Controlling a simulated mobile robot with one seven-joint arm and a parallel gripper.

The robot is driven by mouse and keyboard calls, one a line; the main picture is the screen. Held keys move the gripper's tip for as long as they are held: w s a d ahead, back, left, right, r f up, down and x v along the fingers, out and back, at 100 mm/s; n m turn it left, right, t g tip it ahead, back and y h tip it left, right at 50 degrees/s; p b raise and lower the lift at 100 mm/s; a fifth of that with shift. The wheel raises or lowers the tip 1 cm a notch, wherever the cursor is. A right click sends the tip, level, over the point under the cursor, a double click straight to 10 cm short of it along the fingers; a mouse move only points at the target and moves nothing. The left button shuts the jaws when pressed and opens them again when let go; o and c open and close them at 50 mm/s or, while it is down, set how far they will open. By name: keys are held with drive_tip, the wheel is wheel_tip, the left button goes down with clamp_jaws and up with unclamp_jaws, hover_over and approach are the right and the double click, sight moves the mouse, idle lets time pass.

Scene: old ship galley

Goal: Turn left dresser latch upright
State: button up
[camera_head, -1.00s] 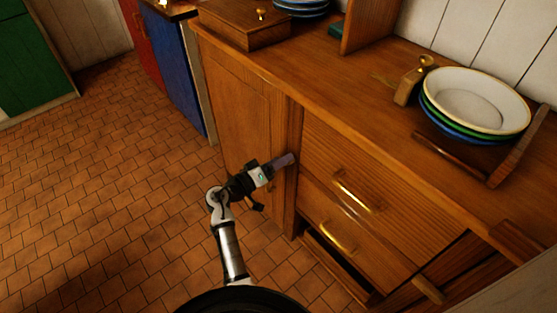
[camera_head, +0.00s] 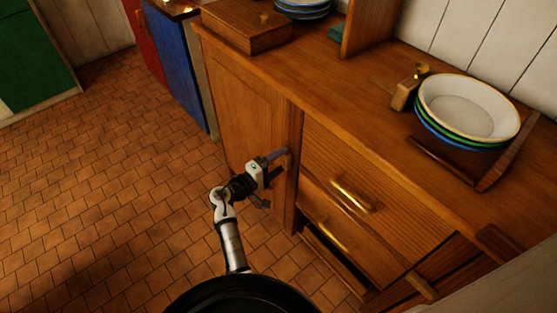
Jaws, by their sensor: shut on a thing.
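The wooden dresser (camera_head: 240,110) has a panelled door at its left with drawers to the right. My gripper (camera_head: 274,157) is at the right edge of this door, beside the post between door and drawers. Its jaws are shut on a small part there, which I take to be the left dresser latch. The gripper hides most of the latch, so I cannot tell its angle.
Two drawers with brass handles, an upper one (camera_head: 352,195) and a lower one (camera_head: 336,238), are right of my gripper. Stacked plates (camera_head: 468,105) and a wooden box (camera_head: 246,28) stand on the dresser top. The tiled floor (camera_head: 90,200) at left is clear.

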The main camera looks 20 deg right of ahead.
idle(0.5)
drive_tip(key=o, duration=1)
drive_tip(key=shift+a, duration=0.1)
drive_tip(key=b+v, duration=0.2)
drive_tip(key=v, duration=1.1)
drive_tip(key=shift+s+a, duration=0.15)
drive_tip(key=shift+a, duration=0.2)
